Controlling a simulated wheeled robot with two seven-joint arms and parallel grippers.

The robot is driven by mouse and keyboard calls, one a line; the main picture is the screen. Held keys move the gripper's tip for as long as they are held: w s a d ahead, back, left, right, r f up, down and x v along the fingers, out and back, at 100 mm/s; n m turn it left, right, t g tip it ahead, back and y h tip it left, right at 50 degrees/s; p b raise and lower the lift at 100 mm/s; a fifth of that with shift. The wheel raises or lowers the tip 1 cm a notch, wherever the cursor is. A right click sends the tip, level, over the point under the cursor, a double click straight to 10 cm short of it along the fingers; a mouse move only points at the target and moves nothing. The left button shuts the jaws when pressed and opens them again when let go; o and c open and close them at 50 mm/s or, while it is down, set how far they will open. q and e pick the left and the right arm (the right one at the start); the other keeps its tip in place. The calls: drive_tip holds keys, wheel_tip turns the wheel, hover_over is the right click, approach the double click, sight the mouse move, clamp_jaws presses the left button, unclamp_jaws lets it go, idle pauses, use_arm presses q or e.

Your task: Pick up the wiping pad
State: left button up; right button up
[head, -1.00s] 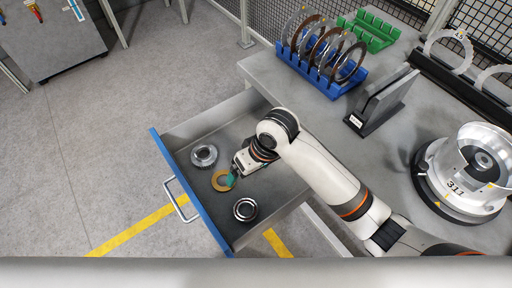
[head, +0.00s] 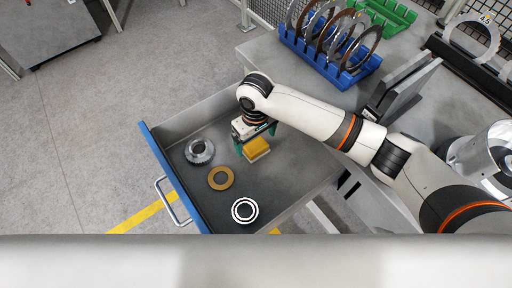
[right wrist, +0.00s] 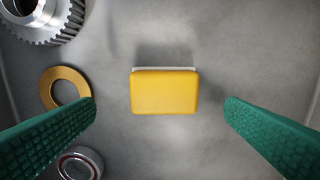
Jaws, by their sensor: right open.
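The wiping pad is a small yellow block (head: 256,148) with a pale layer under it, lying on the floor of the open drawer. In the right wrist view the pad (right wrist: 164,92) is near the middle of the picture. My right gripper (head: 256,146) is over the drawer at the pad. Its green fingers (right wrist: 160,112) are open, one on each side of the pad with a gap to it, and nothing is between them but the view of the pad. My left gripper is not in view.
In the drawer, left of the pad, are a toothed metal gear (head: 200,151), a brass ring (head: 221,178) and a bearing (head: 244,210). The blue drawer front (head: 172,178) has a handle. A blue rack (head: 325,62) of rings stands on the bench.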

sight(256, 145)
drive_tip(key=f, duration=0.5)
drive_tip(key=shift+w, duration=0.35)
drive_tip(key=shift+c, duration=0.2)
drive_tip(key=c, duration=1)
wheel_tip(256, 145, up, 10)
drive_tip(key=shift+c, duration=0.3)
drive_tip(key=o, duration=0.4)
drive_tip(key=shift+c, duration=1.4)
drive_tip(key=shift+s+f, duration=0.1)
